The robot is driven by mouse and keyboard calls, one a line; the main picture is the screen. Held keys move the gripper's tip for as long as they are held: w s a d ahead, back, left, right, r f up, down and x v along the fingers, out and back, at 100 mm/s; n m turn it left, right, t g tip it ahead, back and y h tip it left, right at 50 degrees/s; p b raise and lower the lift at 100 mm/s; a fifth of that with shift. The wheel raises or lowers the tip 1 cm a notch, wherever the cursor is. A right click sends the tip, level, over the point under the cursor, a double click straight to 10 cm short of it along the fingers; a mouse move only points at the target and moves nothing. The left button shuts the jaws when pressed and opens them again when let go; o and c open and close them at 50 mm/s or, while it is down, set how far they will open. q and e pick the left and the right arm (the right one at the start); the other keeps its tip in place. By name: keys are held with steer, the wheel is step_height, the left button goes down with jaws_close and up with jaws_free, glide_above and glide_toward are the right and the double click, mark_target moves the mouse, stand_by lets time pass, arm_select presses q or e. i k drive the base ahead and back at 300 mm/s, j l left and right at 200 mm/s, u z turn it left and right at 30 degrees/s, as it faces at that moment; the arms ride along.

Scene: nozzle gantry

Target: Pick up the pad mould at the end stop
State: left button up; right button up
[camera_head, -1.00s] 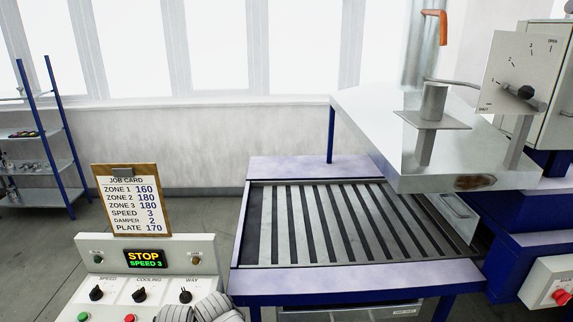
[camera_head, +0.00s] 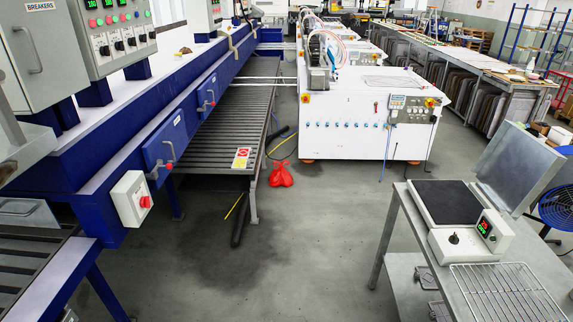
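I cannot make out a pad mould or an end stop for certain in this view. A slatted metal bed (camera_head: 30,265) with a blue frame shows at the lower left edge, cut off by the picture. Its visible slats look bare. Neither of my grippers shows in this view.
A long blue machine (camera_head: 120,140) with control boxes fills the left. Beside it runs a dark slatted table (camera_head: 232,115). A white cabinet (camera_head: 345,125) stands at the back. A bench at the right holds a black-topped plate (camera_head: 447,201) and wire rack (camera_head: 505,292).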

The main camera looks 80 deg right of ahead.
mark_target(239, 163)
steer(key=z, duration=2.5)
steer(key=i+z, duration=0.15)
steer(key=i, duration=2.6)
steer(key=i+u, duration=0.15)
steer(key=i, duration=0.75)
steer(key=i+l+u, duration=0.2)
steer(key=i, duration=0.2)
steer(key=i+l+u, duration=0.1)
steer(key=i+u, duration=0.15)
steer(key=i, duration=0.2)
steer(key=i+l+u, duration=0.2)
steer(key=i+l, duration=0.1)
steer(key=l, duration=0.1)
